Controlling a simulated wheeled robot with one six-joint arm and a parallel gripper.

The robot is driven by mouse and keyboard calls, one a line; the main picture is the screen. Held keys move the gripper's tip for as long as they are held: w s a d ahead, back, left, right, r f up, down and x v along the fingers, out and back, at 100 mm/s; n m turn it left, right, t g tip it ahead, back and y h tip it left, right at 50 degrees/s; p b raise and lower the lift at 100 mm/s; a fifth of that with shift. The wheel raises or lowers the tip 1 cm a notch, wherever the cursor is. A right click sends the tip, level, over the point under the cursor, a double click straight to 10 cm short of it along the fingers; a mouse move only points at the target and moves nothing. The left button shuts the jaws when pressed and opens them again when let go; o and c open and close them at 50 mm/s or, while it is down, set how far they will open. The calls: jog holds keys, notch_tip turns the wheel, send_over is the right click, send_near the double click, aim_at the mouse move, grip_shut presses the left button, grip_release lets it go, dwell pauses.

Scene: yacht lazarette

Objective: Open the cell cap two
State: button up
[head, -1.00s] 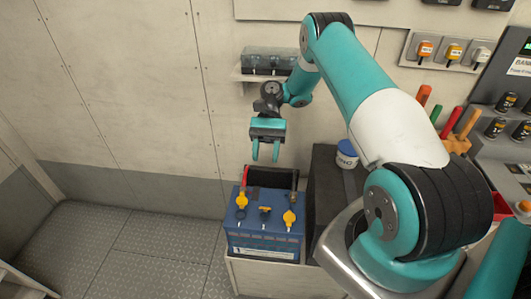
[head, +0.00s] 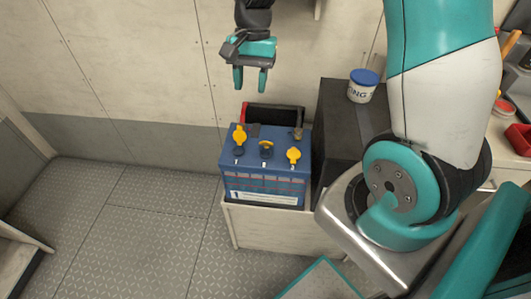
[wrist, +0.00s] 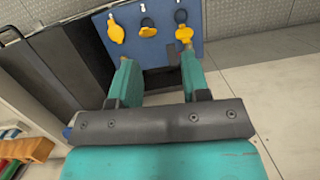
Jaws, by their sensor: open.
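The blue battery (head: 265,185) stands on a pale box, with three yellow caps in a row on top. In the head view, the left cap (head: 239,134) stands tipped up with a dark opening below it. The middle cap (head: 266,145) looks partly raised over a dark opening. The right cap (head: 294,155) shows no opening. The wrist view shows the row reversed, with the middle cap (wrist: 148,31) beyond and between my fingers. My gripper (head: 250,82) is open and empty, pointing down above and behind the battery, apart from the caps; its fingers also show in the wrist view (wrist: 157,62).
A dark cabinet (head: 340,125) stands right of the battery, with a blue-lidded white tub (head: 363,86) on it. A dark tray-like object (head: 275,112) with a red part lies behind the battery. The wall is close behind; the metal floor (head: 130,215) at left is clear.

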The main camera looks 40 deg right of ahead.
aim_at(266, 143)
jog(key=f+b, duration=0.1)
jog(key=f, duration=0.4)
jog(key=s+d+f+t+h+b, duration=0.1)
jog(key=f, duration=0.5)
jog(key=s+d+f+h+b, duration=0.1)
jog(key=f+b, duration=0.1)
jog(key=f, duration=0.4)
jog(key=shift+s+d+f+n, duration=0.15)
jog(key=shift+d+f+n, duration=0.05)
jog(key=shift+f+n, duration=0.1)
grip_shut()
